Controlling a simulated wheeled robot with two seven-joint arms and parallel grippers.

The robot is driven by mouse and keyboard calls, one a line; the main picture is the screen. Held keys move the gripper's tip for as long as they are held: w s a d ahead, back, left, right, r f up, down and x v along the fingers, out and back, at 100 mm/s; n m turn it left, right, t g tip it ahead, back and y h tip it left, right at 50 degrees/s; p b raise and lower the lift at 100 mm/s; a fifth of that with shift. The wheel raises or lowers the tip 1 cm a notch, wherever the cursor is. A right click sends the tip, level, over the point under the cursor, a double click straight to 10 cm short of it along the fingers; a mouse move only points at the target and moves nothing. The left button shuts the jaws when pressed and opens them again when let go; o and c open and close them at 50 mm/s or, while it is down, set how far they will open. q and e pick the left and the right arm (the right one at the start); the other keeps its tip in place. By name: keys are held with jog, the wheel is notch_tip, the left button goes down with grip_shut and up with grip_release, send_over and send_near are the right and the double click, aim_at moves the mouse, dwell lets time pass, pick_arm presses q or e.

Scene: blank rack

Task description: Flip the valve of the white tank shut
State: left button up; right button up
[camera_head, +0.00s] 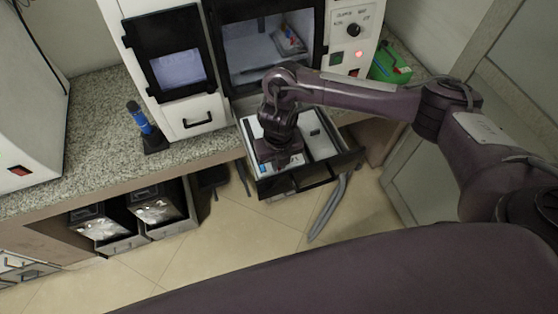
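A pulled-out drawer (345,158) below the white machine holds white, box-like contents (323,147), which may be the white tank. I cannot make out a valve for certain. My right arm comes in from the right, and its gripper (283,163) points down over the left part of the drawer. The gripper hides what is under it, and its fingertips are too dark and small to show whether they are open or touching anything. My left gripper is not in view.
The white machine (190,118) has a dark-framed window and a knob panel (352,30) with a lit red light. A blue bottle (138,118) stands on the speckled counter (95,140). A green box (390,64) is at right. A grey hose (328,210) hangs near the drawer.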

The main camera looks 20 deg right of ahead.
jog(key=o, duration=0.4)
notch_tip(320, 180, up, 8)
jog(key=shift+f+p, duration=0.1)
jog(key=shift+p, duration=0.35)
jog(key=shift+a, duration=0.1)
dwell(0.3)
